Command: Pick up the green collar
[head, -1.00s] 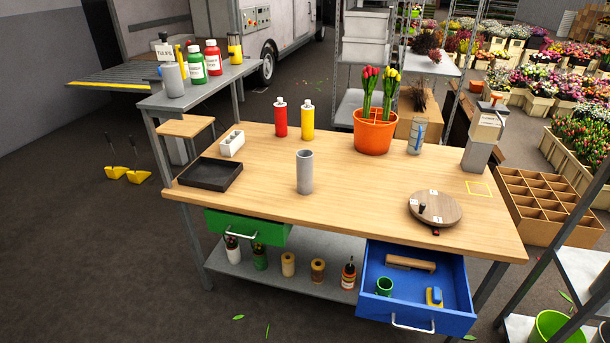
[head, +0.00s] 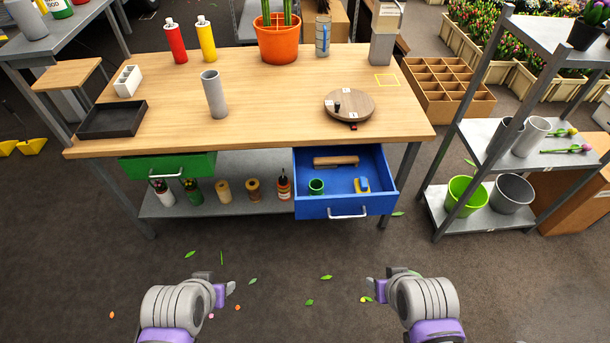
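The green collar (head: 316,187), a short round open-topped ring, stands in the open blue drawer (head: 330,205) at the right under the workbench. It is near the drawer's left side, apart from a wooden-brown piece (head: 336,161) and a blue-and-yellow item (head: 361,185). My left gripper (head: 231,289) and my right gripper (head: 371,284) are low in the picture, in front of the bench and well apart from the drawer. Their fingers are small and seen from behind, so I cannot tell whether they are open. I see nothing held in either one.
A green drawer (head: 168,167) is partly open at left. A metal shelf (head: 480,135) stands at right. Leaves dot the floor.

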